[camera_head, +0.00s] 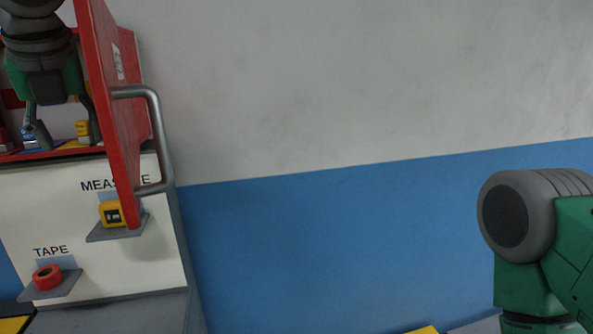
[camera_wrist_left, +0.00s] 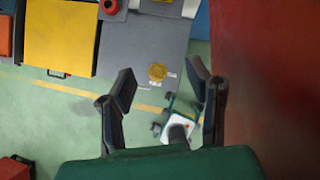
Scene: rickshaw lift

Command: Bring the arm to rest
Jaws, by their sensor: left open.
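My left gripper (camera_head: 64,130) hangs at the upper left of the head view, fingers pointing down and spread apart. It is just left of an open red cabinet door (camera_head: 108,75) with a grey bar handle (camera_head: 157,130). In the left wrist view, my left gripper (camera_wrist_left: 160,80) has its two dark fingers wide apart with nothing held between them. A red surface (camera_wrist_left: 275,70) fills the right side of that view, close to the right finger. Part of my right arm shows at the right of the head view; its gripper is outside the picture.
Behind the left gripper is a red shelf (camera_head: 60,153) with small items. Below, a yellow tape measure (camera_head: 112,213) and a red tape roll (camera_head: 47,277) sit on labelled ledges. The wall (camera_head: 350,90) right of the door is bare. Green floor (camera_wrist_left: 60,125) shows below the gripper.

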